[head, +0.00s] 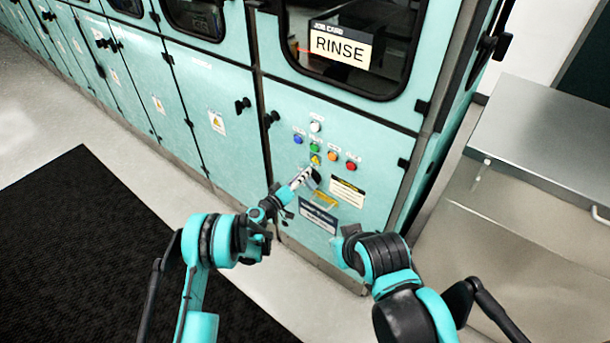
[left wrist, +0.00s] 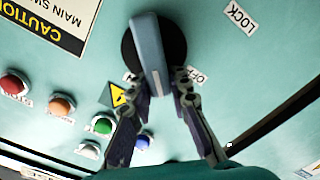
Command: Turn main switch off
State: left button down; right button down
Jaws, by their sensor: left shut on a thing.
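The main switch is a dark round knob with a blue-grey bar handle (left wrist: 150,48) on the teal cabinet front. In the left wrist view the handle runs nearly upright, its lower end between my fingers. An OFF label (left wrist: 197,77) is just right of that end, partly covered by a finger. My left gripper (left wrist: 157,88) is shut on the handle. In the head view my left gripper (head: 304,178) reaches the panel below the coloured buttons, and the dark knob (head: 316,176) shows beside it. My right arm is at the lower right; its gripper does not show.
Several coloured buttons (head: 315,148) sit just above the switch. A LOCK label (left wrist: 240,16) and a caution label (left wrist: 62,18) flank the knob. A RINSE card (head: 340,46) is on the window above. A grey metal bench (head: 550,120) stands right; a black mat (head: 90,250) lies left.

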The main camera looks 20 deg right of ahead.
pick_arm(q)
jog(key=n, duration=0.3)
jog(key=f+n, duration=0.1)
jog(key=shift+w+a+n, duration=0.25)
jog(key=shift+w+n, duration=0.05)
jog(key=shift+f+n, duration=0.3)
jog(key=shift+n, duration=0.75)
jog(key=shift+f+n, duration=0.25)
jog(key=shift+n, duration=0.8)
jog(key=c, duration=1.4)
grip_release()
jog(key=shift+w, duration=0.1)
jog(key=shift+a, duration=0.1)
jog(key=v, duration=0.7)
jog(key=shift+s, duration=0.2)
